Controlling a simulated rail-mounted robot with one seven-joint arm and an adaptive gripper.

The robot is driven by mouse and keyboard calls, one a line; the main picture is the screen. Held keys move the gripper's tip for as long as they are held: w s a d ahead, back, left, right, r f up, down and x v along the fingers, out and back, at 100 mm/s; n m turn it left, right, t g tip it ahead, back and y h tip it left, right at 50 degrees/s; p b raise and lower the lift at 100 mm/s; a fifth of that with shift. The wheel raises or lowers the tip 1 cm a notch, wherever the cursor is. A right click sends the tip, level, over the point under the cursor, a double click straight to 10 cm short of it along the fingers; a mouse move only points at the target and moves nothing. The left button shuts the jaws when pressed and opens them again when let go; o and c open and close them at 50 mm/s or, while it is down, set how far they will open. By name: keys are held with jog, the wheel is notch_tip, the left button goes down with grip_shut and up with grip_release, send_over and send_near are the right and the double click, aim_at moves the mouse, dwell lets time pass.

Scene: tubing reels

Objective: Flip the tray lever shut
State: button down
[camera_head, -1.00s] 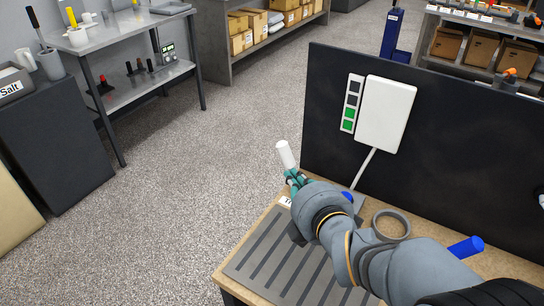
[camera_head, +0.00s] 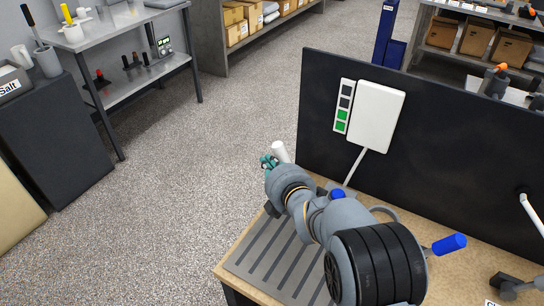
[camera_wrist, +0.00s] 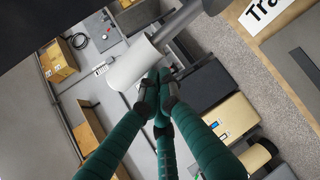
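The lever shows as a white cylindrical handle (camera_head: 280,152) sticking up past the far left edge of the bench. In the wrist view the white handle (camera_wrist: 128,66) sits on a grey bar (camera_wrist: 178,20) running to the upper right. My gripper (camera_head: 268,163) is beside the handle in the head view, partly hidden by my wrist. In the wrist view my gripper's teal fingers (camera_wrist: 158,90) are drawn together, tips right at the handle's lower side; I cannot tell whether they touch. The grey slotted tray (camera_head: 262,250) lies on the bench, partly covered by my arm.
A black upright panel (camera_head: 440,160) with a white box (camera_head: 377,116) and green indicators (camera_head: 342,120) stands behind the bench. Blue handles (camera_head: 449,244) stick up near my arm. A label beginning "Tra" (camera_wrist: 264,14) is near the bar. Open floor (camera_head: 190,200) lies left.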

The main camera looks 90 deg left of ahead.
jog(key=shift+w+d+r, duration=0.1)
jog(key=shift+w+r, duration=0.1)
jog(key=shift+w, duration=0.2)
jog(key=shift+d+f+b, duration=0.1)
jog(key=shift+f+b, duration=0.05)
jog(key=shift+b, duration=0.55)
